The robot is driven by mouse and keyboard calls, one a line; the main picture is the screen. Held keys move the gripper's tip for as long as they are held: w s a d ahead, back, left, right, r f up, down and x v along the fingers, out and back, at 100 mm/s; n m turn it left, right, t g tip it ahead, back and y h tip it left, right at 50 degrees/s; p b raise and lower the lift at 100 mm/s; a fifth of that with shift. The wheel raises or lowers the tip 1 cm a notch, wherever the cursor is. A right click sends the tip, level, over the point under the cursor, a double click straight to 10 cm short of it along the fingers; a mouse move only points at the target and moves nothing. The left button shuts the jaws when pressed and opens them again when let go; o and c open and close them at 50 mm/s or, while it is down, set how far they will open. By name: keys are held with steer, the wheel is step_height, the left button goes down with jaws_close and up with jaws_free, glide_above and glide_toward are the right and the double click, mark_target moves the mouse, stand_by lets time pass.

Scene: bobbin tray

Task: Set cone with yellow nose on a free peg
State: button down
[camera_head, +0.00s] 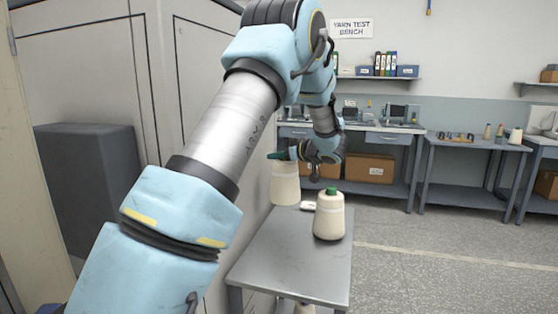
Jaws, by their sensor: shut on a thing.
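My gripper (288,157) is shut on the top of a cream cone (285,186), which hangs upright over the far left part of the grey table. Something dark green shows at the gripper beside the cone's top; I cannot tell whether it is the nose or a finger, and no yellow nose is visible. A second cream cone (329,218) with a green nose (331,191) stands upright on the table, to the right of and nearer than the held one. I cannot make out a free peg.
The grey table (290,262) is bare at its front. A small white item (308,205) lies behind the standing cone. A pale object (304,309) shows below the table. A tall cabinet is close on the left. Benches with small cones (487,131) stand at the back right, beyond open floor.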

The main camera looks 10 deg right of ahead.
steer(key=shift+r, duration=0.1)
step_height(320, 180, up, 20)
steer(key=p, duration=1.1)
